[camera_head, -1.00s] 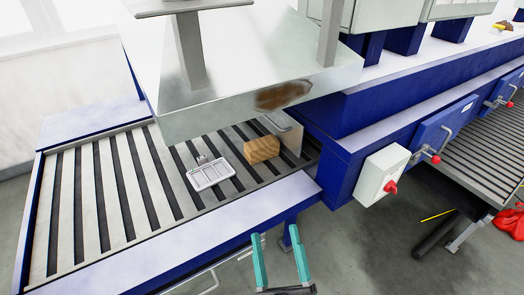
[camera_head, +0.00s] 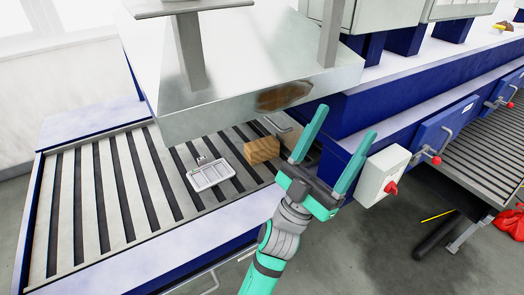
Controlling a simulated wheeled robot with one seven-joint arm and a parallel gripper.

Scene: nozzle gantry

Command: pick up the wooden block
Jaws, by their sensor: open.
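The wooden block (camera_head: 262,150) lies on the slatted bed (camera_head: 118,190) under the front edge of the metal hood. It is light brown, and its right end is close to an upright grey plate. My gripper (camera_head: 342,122) is open and empty, with two teal fingers pointing up and away from me. In the picture it is to the right of the block, in front of the blue frame, and apart from the block. The block's far side is hidden.
A small white tray-like item (camera_head: 210,174) lies left of the block. The metal hood (camera_head: 250,100) overhangs the bed. A grey box with a red knob (camera_head: 383,177) is just right of my gripper. A white-topped blue rail (camera_head: 170,252) edges the bed.

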